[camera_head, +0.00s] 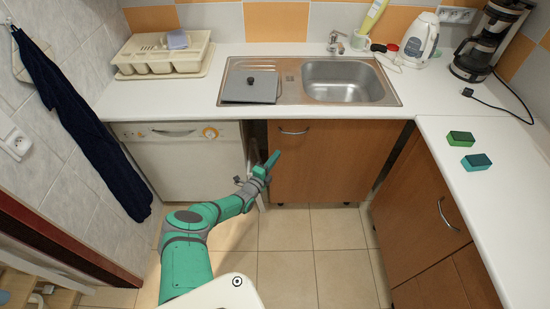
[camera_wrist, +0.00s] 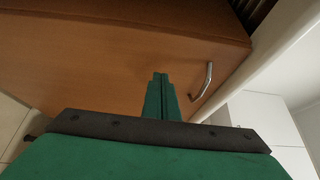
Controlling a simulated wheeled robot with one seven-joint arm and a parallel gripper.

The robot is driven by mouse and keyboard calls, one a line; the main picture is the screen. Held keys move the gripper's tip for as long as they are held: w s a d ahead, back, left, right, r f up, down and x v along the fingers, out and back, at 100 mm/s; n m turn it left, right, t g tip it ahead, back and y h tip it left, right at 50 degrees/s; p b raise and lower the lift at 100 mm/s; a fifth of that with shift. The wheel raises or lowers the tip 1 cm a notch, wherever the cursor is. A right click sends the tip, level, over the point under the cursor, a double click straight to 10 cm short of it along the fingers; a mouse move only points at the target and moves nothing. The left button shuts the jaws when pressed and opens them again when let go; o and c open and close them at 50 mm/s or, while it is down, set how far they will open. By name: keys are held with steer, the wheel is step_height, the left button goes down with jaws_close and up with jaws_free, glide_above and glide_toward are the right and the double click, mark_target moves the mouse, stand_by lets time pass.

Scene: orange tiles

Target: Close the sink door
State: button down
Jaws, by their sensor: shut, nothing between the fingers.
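The sink door (camera_head: 330,165) is a brown wooden panel under the sink, with a metal handle (camera_head: 293,131) near its upper left. A dark gap shows along its left side, so it looks slightly ajar; how far is hard to tell. My gripper (camera_head: 274,157) is in front of the door's left part, below the handle, with its fingers together and empty. In the wrist view the fingers (camera_wrist: 160,78) point at the door panel (camera_wrist: 90,55), with the handle (camera_wrist: 203,82) to their right. Whether the fingertips touch the panel is unclear.
A white dishwasher (camera_head: 180,160) stands left of the door, close to my arm. A brown cabinet (camera_head: 425,205) with a handle stands at the right. The white counter (camera_head: 440,95) holds the sink (camera_head: 343,80) above. The tiled floor (camera_head: 312,235) in front is clear.

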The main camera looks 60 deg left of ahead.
steer(key=shift+d, duration=0.15)
steer(key=s, duration=1.1)
steer(key=shift+s+d, duration=0.35)
steer(key=shift+d, duration=0.1)
